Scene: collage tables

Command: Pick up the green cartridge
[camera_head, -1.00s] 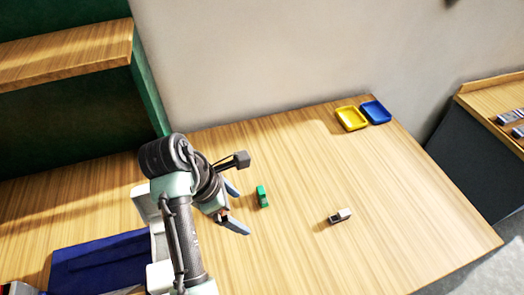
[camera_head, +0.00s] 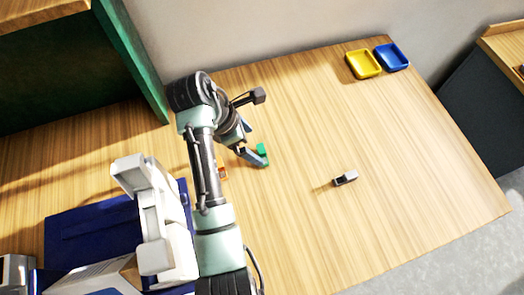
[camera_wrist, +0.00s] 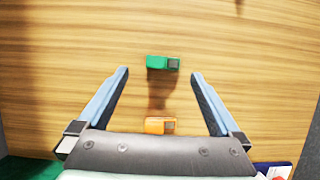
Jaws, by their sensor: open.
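The green cartridge (camera_head: 262,150) lies on the wooden table, partly hidden by a finger of my gripper in the head view. In the wrist view the green cartridge (camera_wrist: 157,62) lies crosswise, with a grey patch at its right end. It is centred left to right, level with or just past the fingertips. My gripper (camera_wrist: 160,73) is open and empty, pointing down at the table with one blue-grey finger on each side. In the head view my gripper (camera_head: 259,143) is right by the cartridge. I cannot tell its exact height above the table.
An orange cartridge (camera_wrist: 155,126) lies between the fingers, nearer my palm; it also shows beside my arm (camera_head: 222,173). A grey cartridge (camera_head: 345,178) lies to the right. A yellow tray (camera_head: 363,64) and a blue tray (camera_head: 392,57) stand at the back right.

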